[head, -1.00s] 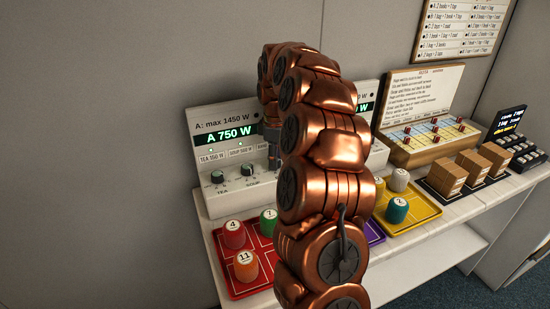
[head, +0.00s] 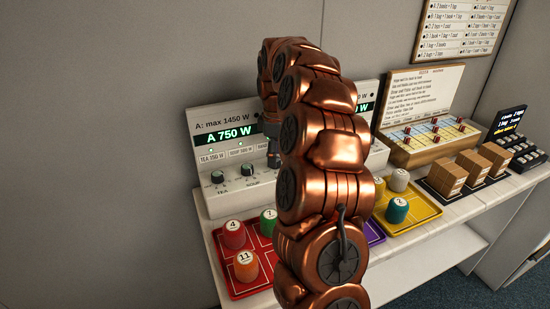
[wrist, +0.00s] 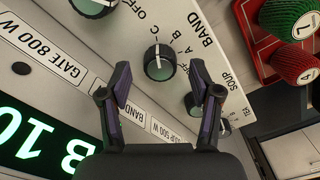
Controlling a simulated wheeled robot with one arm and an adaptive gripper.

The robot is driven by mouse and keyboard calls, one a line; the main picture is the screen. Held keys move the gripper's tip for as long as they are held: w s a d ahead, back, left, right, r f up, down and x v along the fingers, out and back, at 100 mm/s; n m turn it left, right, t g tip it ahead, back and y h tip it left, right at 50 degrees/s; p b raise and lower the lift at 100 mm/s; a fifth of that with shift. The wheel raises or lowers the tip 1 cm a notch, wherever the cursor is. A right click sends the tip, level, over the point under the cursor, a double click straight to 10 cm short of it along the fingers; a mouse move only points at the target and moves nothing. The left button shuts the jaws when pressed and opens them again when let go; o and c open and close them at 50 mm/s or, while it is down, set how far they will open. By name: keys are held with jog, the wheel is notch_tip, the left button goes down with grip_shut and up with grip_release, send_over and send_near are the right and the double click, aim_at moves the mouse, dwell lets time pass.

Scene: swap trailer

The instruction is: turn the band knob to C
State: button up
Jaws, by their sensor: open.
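The band knob (wrist: 159,63) is a round black-rimmed knob with a grey-green face on the white panel, near the middle of the wrist view. My gripper (wrist: 160,73) is open and empty, with one fingertip on each side of the knob in the picture. Contact cannot be made out. In the head view my arm hides the knob.
Another knob (wrist: 194,103) lies to the lower right in the wrist view, and one (wrist: 94,7) at the top left. A red tray (head: 243,291) with numbered cups stands in front of the panel (head: 205,180). A yellow tray (head: 425,211) is to the right.

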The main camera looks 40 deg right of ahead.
notch_tip(320, 180, up, 11)
jog(key=shift+f, duration=0.2)
dwell(0.4)
dwell(0.5)
jog(key=s+a+r+m+p, duration=0.1)
jog(key=s+a, duration=0.5)
jog(key=a, duration=0.3)
jog(key=s+a+m+p, duration=0.1)
jog(key=s+a+p, duration=0.1)
jog(key=s+a, duration=0.6)
jog(key=s+a+f+m+g+p, duration=0.1)
jog(key=s+a+f+m, duration=0.2)
jog(key=s, duration=0.7)
jog(key=s+a+f+m+p, duration=0.1)
jog(key=s+a+f, duration=0.3)
jog(key=s, duration=0.7)
jog(key=shift+s+a+f+m+g, duration=0.15)
jog(key=shift+a+f+m+g, duration=0.2)
jog(key=shift+a+m, duration=0.7)
